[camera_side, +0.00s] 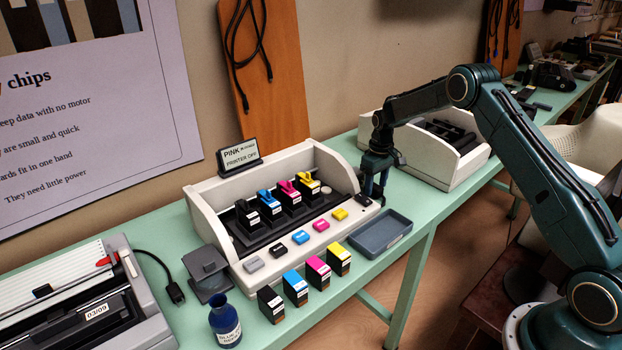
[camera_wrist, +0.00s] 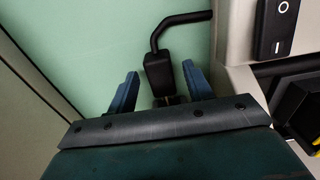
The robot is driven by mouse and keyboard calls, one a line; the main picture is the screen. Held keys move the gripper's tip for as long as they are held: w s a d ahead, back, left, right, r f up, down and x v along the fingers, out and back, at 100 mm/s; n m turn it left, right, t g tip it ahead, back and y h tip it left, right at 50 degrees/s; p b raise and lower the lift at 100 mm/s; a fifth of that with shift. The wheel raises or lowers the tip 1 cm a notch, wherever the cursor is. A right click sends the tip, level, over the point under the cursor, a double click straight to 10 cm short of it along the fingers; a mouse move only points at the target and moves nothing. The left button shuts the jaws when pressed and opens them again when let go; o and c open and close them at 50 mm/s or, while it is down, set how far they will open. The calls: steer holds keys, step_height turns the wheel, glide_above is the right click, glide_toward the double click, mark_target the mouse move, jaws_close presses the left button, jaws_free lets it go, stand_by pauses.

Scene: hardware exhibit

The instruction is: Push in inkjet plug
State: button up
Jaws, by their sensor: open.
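The inkjet printer (camera_side: 285,215) is an open white unit with black, cyan, magenta and yellow cartridges in its carriage. My gripper (camera_side: 375,190) is lowered at the printer's right end. In the wrist view, a black plug (camera_wrist: 158,72) lies on the green bench top, between the two blue fingers of my open gripper (camera_wrist: 161,70). Gaps show on both sides of the plug. Its black cable (camera_wrist: 180,19) bends up and right to the printer's side. A small brassy part shows at the plug's near end; the rest there is hidden by my gripper. The side view does not show the plug clearly.
A sign (camera_side: 240,155) behind reads "PRINTER OFF". A grey tray (camera_side: 381,238), loose cartridges (camera_side: 296,285) and a blue bottle (camera_side: 225,325) stand in front. A second white unit (camera_side: 455,165) stands right of my gripper.

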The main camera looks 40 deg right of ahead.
steer(key=shift+f, duration=0.1)
steer(key=shift+c, duration=0.4)
jaws_close()
steer(key=shift+w, duration=1.85)
steer(key=shift+c, duration=0.6)
jaws_free()
steer(key=shift+o, duration=1)
